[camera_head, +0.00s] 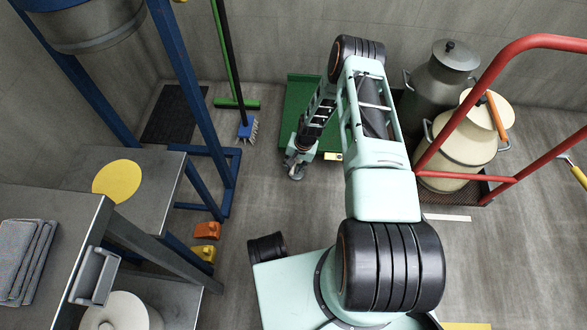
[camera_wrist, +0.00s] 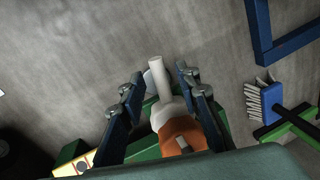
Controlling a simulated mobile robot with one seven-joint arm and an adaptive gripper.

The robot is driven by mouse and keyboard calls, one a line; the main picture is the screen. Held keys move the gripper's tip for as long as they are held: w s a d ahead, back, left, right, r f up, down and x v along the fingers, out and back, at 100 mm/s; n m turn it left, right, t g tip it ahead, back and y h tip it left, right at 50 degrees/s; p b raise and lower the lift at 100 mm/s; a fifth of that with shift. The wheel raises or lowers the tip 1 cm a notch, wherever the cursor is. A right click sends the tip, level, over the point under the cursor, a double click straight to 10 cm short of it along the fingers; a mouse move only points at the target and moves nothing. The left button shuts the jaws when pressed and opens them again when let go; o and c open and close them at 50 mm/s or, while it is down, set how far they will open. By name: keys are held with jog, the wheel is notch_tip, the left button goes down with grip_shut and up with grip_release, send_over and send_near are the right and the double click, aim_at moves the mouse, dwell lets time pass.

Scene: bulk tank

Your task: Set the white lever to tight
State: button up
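The white lever (camera_wrist: 158,78) is a short pale bar in the wrist view, rising from a rounded white body with an orange part (camera_wrist: 183,133) below it. My gripper (camera_wrist: 160,72) is open, with one dark finger to the left of the lever and one to the right. I see gaps between the lever and both fingers; whether the lever is within their depth is unclear. In the head view my arm reaches down beside the green platform (camera_head: 301,100), and the lever cannot be made out there. No tight marking is readable.
A yellow-and-white label (camera_head: 333,156) sits on the platform's edge. A blue-headed brush (camera_wrist: 265,100) lies to the right in the wrist view, near a blue frame (camera_wrist: 262,35). A red-railed cart (camera_head: 480,185) with milk cans stands right. Grey floor (camera_head: 250,190) is open between.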

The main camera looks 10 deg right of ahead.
jog(key=shift+f, duration=0.1)
grip_shut()
dwell(0.3)
